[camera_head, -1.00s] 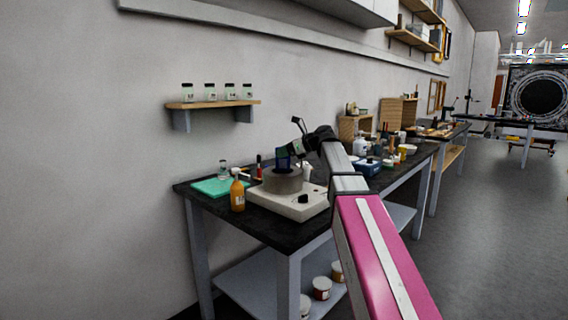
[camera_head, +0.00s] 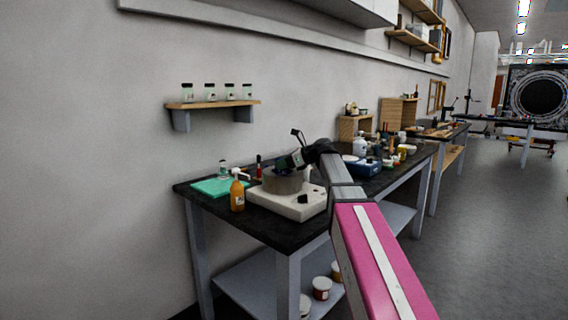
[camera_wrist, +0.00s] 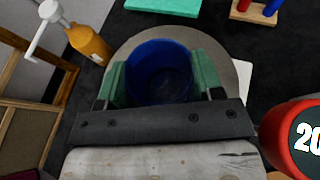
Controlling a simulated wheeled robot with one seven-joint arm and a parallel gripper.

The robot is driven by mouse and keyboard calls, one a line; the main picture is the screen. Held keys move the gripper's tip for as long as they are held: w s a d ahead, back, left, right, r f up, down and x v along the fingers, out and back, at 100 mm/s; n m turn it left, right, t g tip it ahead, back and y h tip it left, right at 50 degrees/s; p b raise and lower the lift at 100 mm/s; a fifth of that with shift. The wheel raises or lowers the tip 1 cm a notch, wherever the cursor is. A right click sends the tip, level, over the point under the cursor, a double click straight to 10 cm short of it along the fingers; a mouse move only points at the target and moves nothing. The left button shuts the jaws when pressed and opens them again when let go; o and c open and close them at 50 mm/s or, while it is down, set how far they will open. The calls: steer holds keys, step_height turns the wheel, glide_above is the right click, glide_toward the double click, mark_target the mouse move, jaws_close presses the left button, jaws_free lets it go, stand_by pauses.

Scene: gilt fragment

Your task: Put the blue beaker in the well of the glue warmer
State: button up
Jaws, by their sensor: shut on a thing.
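The blue beaker (camera_wrist: 160,72) is seen from above in the wrist view, open side up and empty as far as I see. My gripper (camera_wrist: 158,85) is shut on it, one green finger on each side. The glue warmer has a pale base (camera_head: 290,205) and a grey round body (camera_head: 284,183) on the bench. In the wrist view, the warmer's grey round top (camera_wrist: 225,62) surrounds the beaker. In the head view my gripper (camera_head: 285,165) is right at the top of the warmer and the beaker is mostly hidden. How deep it sits I cannot tell.
An orange bottle (camera_head: 238,194) stands left of the warmer, near a green mat (camera_head: 212,187). A red round thing marked 20 (camera_wrist: 292,138) is close at right in the wrist view. A blue container (camera_head: 364,168) and several pots stand farther along the bench.

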steer(key=shift+f, duration=0.4)
steer(key=o, duration=0.9)
steer(key=shift+o, duration=0.2)
steer(key=shift+r, duration=0.5)
steer(key=v, duration=1.2)
steer(key=shift+r, duration=0.1)
